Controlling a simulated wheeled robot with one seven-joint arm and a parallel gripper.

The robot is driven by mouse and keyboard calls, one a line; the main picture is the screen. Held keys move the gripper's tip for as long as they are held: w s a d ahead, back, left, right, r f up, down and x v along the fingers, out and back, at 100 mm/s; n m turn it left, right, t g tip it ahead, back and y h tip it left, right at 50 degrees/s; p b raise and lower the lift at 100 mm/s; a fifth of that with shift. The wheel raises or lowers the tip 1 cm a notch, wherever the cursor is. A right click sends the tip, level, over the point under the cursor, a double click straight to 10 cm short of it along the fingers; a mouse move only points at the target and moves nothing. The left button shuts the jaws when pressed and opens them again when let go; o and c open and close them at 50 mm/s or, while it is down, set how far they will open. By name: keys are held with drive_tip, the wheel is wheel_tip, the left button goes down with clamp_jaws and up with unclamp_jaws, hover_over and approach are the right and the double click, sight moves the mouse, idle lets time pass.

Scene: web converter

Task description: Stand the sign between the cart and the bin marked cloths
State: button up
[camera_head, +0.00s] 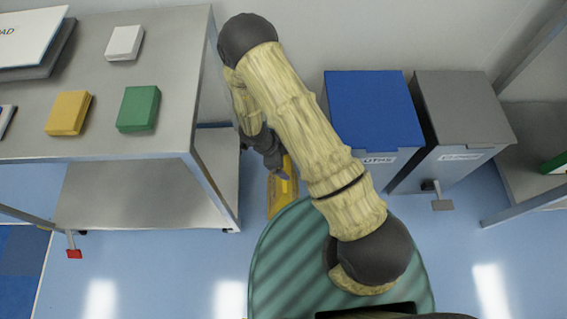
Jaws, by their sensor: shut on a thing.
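The yellow sign (282,196) is in the gap between the steel cart (183,75) on the left and the blue-lidded bin (370,108) on the right. The bin's front label is partly covered by my arm; its visible letters end in "OTHS". My gripper (278,165) points down and is shut on the sign's upper part. The sign looks roughly upright; I cannot tell whether its foot touches the floor. My arm hides part of the gap and of the bin's left side.
A grey-lidded bin (462,108) with a pedal stands right beside the blue one. A steel shelf unit (530,125) is at the far right. Green (138,108), yellow (69,113) and white (125,43) blocks lie on the cart. The wall is close behind; blue floor is open in front.

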drive_tip(key=shift+f, duration=1.25)
drive_tip(key=shift+f+b, duration=0.1)
drive_tip(key=shift+b, duration=0.2)
drive_tip(key=o, duration=1.6)
drive_tip(key=shift+c, duration=0.2)
drive_tip(key=p+v, duration=0.4)
drive_tip(key=v, duration=0.8)
